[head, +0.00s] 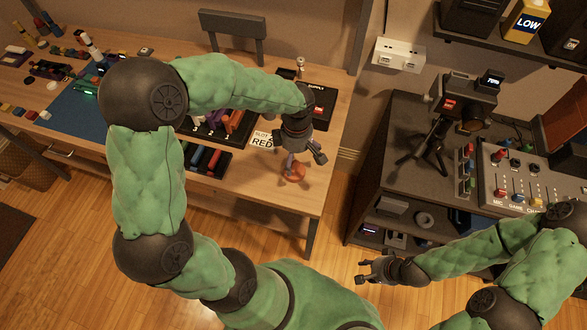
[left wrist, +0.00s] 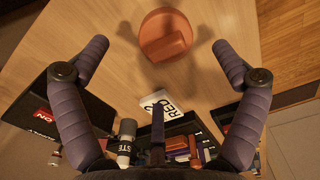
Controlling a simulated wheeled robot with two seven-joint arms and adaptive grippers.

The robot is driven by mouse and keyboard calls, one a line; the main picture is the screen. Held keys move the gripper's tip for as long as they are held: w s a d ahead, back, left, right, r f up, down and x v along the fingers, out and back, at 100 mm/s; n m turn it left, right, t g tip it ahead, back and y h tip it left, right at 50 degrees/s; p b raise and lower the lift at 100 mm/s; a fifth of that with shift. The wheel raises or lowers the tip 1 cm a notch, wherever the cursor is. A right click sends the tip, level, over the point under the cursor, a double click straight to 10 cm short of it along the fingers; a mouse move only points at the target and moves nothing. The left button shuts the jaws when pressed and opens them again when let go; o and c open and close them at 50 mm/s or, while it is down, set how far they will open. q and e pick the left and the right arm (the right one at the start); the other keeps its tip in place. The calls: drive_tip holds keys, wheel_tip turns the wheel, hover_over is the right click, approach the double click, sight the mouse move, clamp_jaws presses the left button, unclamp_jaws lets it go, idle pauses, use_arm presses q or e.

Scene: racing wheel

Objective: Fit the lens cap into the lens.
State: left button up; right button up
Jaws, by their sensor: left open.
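An orange round piece with a raised grip bar, which looks like the lens cap (head: 294,173), lies on the wooden table near its front right corner. It also shows at the top middle of the left wrist view (left wrist: 165,36). My left gripper (head: 303,160) is just above it, pointing down. In the left wrist view its two fingers (left wrist: 160,45) are wide apart with nothing between them; the cap lies beyond the fingertips. A camera with a dark lens (head: 472,118) stands on a tripod on the dark cabinet at the right. My right gripper (head: 361,271) is empty, fingers apart, in front of the cabinet.
A white card reading RED (head: 262,139), a tray of coloured blocks (head: 205,162) and a black-and-red box (head: 320,104) are near the left gripper. A control panel with sliders (head: 520,185) is beside the tripod. A gap of open floor separates table and cabinet.

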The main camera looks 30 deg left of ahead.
sight(294, 166)
use_arm(q)
drive_tip(key=shift+s+f+b, duration=0.2)
drive_tip(key=shift+f+b, duration=0.35)
drive_tip(key=shift+f, duration=0.95)
drive_tip(key=shift+s+f+b, duration=0.15)
drive_tip(key=shift+f+b, duration=0.4)
drive_tip(key=shift+f, duration=0.95)
drive_tip(key=c, duration=1.1)
